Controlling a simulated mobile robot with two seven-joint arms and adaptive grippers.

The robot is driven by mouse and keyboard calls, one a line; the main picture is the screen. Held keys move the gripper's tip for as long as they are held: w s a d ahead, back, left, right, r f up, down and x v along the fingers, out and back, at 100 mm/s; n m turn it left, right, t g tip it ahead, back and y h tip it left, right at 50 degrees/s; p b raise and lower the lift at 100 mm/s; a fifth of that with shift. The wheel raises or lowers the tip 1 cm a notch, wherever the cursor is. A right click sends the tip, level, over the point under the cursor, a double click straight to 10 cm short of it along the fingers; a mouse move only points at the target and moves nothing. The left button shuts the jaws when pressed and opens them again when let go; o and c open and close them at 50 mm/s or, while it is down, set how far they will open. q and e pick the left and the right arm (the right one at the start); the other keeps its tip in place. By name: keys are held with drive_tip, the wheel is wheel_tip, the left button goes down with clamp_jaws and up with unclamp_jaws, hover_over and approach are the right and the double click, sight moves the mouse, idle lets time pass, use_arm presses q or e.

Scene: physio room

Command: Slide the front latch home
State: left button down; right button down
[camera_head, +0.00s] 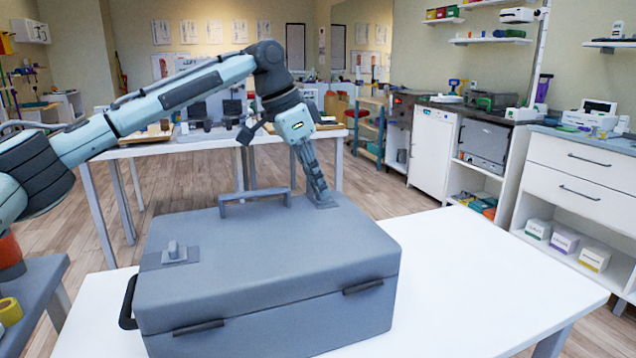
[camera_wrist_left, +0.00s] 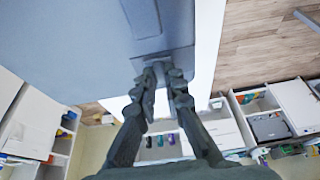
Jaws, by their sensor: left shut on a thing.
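A closed grey case (camera_head: 270,255) lies on a white table (camera_head: 480,275). One latch (camera_head: 174,252), a plate with an upright knob, sits on the lid at the left. A second latch (camera_head: 329,206) is at the lid's far right edge, mostly hidden by my left gripper (camera_head: 322,198). The wrist view shows its plate (camera_wrist_left: 150,58) at the case edge, with my left gripper (camera_wrist_left: 160,74) shut on its knob, largely hidden between the fingers. Which of the two is the front latch I cannot tell. My right gripper is not in view.
A carry handle (camera_head: 255,195) stands on the lid between the latches. A dark side handle (camera_head: 128,302) and two hinges (camera_head: 363,287) are on the case walls. The white table is clear to the right. Another table with equipment (camera_head: 215,140) stands behind.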

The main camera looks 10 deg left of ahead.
use_arm(q)
drive_tip(key=shift+w+a, duration=0.4)
drive_tip(key=shift+w, duration=0.2)
drive_tip(key=shift+w+a, duration=0.4)
drive_tip(key=shift+w, duration=0.2)
drive_tip(key=c, duration=1.6)
unclamp_jaws()
drive_tip(key=shift+r, duration=0.1)
drive_tip(key=v, duration=1.2)
